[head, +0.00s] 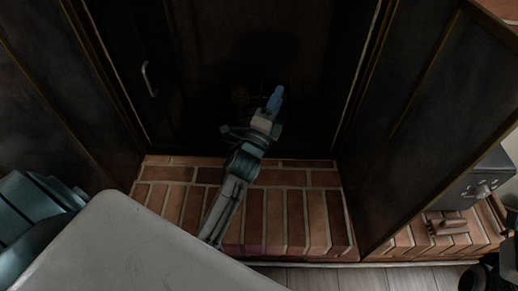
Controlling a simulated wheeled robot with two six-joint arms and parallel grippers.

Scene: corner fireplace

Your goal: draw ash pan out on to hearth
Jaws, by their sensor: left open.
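My left gripper (274,103) reaches over the brick hearth (305,205) into the dark fireplace opening (215,75). Its jaws are open, with a blue finger pointing away from me. The inside of the opening is nearly black. I cannot make out the ash pan there, nor whether the gripper touches anything. A faint reddish shape (240,95) shows in the dark left of the fingers. My right gripper is not in view.
A dark panel with a pale bar handle (149,78) stands left of the opening. Another dark panel (425,120) stands at the right. Beyond it, a dark grey box (475,187) and a brown block (446,224) rest on brick. Wooden floor (350,278) lies in front.

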